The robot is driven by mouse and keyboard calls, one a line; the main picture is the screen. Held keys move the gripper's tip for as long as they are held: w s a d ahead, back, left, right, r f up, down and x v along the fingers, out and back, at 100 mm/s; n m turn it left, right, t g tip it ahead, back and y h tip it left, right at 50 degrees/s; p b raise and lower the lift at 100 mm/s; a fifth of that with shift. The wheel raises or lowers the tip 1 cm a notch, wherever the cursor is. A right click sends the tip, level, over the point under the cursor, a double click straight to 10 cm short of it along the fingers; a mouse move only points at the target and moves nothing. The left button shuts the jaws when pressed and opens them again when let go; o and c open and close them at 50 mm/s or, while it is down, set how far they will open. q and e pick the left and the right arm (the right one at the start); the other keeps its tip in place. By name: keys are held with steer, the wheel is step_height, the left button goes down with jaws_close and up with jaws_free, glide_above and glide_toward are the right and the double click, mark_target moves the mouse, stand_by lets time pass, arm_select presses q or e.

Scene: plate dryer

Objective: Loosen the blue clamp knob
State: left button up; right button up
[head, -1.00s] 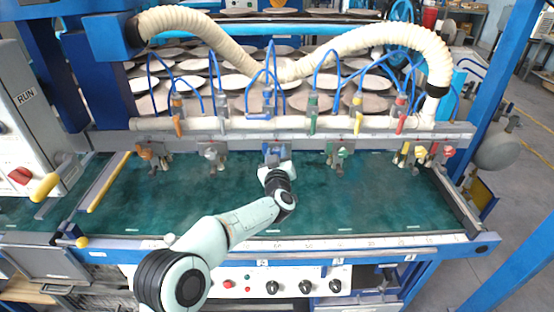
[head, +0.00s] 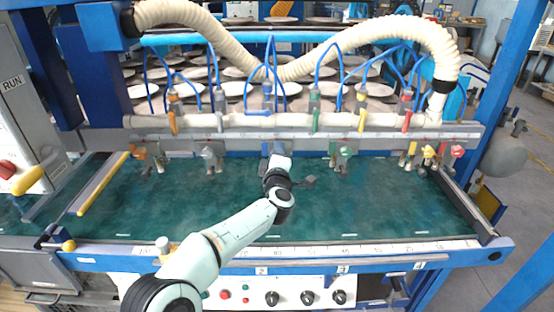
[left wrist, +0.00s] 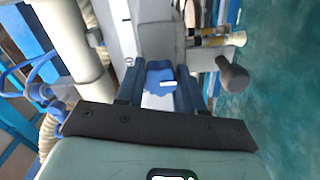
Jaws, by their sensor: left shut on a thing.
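My left gripper (head: 279,158) is at the middle clamp of the row along the dryer's rail. In the left wrist view, the blue clamp knob (left wrist: 159,78) sits between the two dark fingers of the left gripper (left wrist: 161,70), which is shut on it. In the head view my gripper and wrist hide the blue knob. The gripper appears turned about its own axis there. My right gripper is not in view.
An orange clamp (head: 141,153) and a grey clamp (head: 208,154) stand to the left. Green (head: 345,152), yellow (head: 429,152) and red (head: 457,151) clamps stand to the right. The green bed (head: 370,205) in front is clear. Hoses hang above.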

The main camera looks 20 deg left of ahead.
arm_select(q)
steer(key=n+b, duration=0.2)
steer(key=n, duration=0.2)
steer(key=shift+a+n+b, duration=0.15)
steer(key=shift+n+b, duration=0.2)
steer(key=shift+n, duration=0.05)
steer(key=shift+n+b, duration=0.35)
steer(key=shift+n, duration=0.45)
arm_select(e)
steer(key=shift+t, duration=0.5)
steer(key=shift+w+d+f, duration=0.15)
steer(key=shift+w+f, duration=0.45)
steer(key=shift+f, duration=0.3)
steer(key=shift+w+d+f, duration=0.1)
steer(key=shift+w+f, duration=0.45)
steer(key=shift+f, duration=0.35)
arm_select(q)
steer(key=o, duration=1)
steer(key=shift+o, duration=0.2)
